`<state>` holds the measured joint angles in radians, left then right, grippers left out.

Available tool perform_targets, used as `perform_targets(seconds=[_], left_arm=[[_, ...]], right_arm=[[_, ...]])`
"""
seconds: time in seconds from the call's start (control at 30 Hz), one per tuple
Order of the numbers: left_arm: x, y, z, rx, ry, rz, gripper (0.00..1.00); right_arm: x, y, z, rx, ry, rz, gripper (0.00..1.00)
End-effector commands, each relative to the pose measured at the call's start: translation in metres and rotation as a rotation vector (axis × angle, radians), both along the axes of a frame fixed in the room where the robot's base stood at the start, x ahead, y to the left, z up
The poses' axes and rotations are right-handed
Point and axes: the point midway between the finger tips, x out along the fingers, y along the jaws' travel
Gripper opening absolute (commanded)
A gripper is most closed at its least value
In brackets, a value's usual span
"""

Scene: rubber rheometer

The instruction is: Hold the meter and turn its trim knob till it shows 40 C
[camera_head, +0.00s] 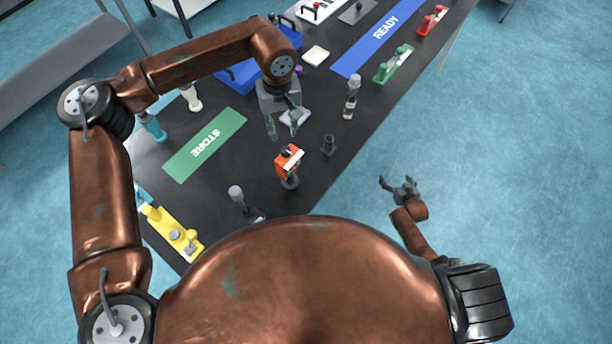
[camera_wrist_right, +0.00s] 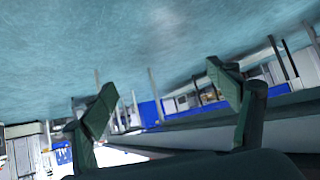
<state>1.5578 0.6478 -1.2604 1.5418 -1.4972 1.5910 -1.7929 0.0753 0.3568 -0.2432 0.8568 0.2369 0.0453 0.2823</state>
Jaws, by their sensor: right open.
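The meter, an orange device with a pale face (camera_head: 289,161), stands on a dark round base near the front edge of the black table. Its trim knob and reading are too small to make out. My left gripper (camera_head: 283,126) points down over the table just behind the meter, fingers apart and nothing seen between them. It appears clear of the meter. My right gripper (camera_head: 400,187) is open and empty, out past the table's right edge above the floor. Its two fingers also show wide apart in the right wrist view (camera_wrist_right: 165,105), with nothing between them.
A green STORE mat (camera_head: 205,144) lies left of the meter and a blue READY mat (camera_head: 382,38) at the far right. A small dark stand (camera_head: 329,145), a clear bottle (camera_head: 351,98), a yellow fixture (camera_head: 173,233) and a grey-topped tool (camera_head: 240,200) stand nearby.

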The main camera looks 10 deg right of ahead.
Motion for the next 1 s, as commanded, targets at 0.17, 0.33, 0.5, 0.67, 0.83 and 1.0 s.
perform_targets(seconds=[0.17,0.33,0.5,0.67,0.83,1.0], left_arm=[[0.000,0.000,0.000,0.000,0.000,0.000,0.29],[0.000,0.000,0.000,0.000,0.000,0.000,0.29],[0.000,0.000,0.000,0.000,0.000,0.000,0.29],[0.000,0.000,0.000,0.000,0.000,0.000,0.29],[0.000,0.000,0.000,0.000,0.000,0.000,0.29],[0.000,0.000,0.000,0.000,0.000,0.000,0.29]], right_arm=[[0.074,-0.010,0.075,0.039,-0.155,-0.003,0.81],[0.134,-0.016,0.152,0.085,-0.300,0.002,0.81],[0.184,-0.014,0.234,0.134,-0.442,0.024,0.81],[0.217,0.007,0.314,0.184,-0.574,0.087,0.81],[0.191,0.092,0.327,0.187,-0.602,0.261,0.81],[0.140,0.171,0.306,0.166,-0.580,0.408,0.81]])
